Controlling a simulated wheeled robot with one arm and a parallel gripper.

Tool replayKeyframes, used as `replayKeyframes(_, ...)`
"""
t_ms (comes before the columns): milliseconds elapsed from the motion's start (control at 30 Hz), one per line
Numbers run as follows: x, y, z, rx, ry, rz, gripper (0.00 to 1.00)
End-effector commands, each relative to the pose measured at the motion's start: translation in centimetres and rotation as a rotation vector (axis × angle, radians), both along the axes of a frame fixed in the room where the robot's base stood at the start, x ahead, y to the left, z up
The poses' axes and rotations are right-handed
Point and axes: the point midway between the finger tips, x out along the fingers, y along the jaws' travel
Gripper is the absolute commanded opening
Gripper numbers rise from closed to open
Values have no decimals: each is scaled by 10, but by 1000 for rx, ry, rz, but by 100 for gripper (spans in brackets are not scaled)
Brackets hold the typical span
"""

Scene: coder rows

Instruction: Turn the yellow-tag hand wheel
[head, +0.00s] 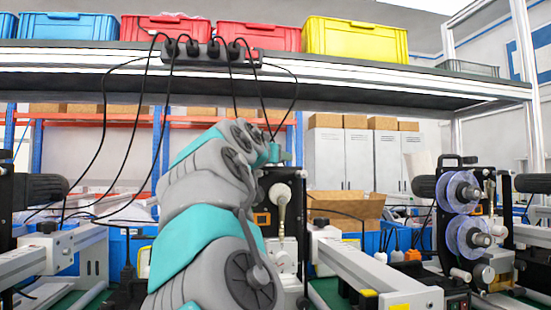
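My grey and teal arm rises through the middle of the head view and bends toward the black coder machine (297,225) behind it. The arm's far end is by the top of that machine. My gripper's fingers are hidden behind the arm, so I cannot see whether they touch anything. I cannot make out a hand wheel with a yellow tag for certain.
A shelf (420,80) spans overhead with blue, red and yellow crates (355,38). Black cables hang from a power strip (205,50) near my arm. A coder with clear reels (467,215) stands at the right. White conveyor rails flank my arm on both sides.

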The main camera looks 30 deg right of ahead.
Motion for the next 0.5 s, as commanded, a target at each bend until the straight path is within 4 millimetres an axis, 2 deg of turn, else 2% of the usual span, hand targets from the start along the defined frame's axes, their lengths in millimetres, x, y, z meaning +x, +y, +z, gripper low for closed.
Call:
replayKeyframes(367,0,0,0,-1,1,-2,0)
replayKeyframes(400,0,0,0,-1,0,-2,59)
replayKeyframes(500,0,0,0,-1,1,-2,70)
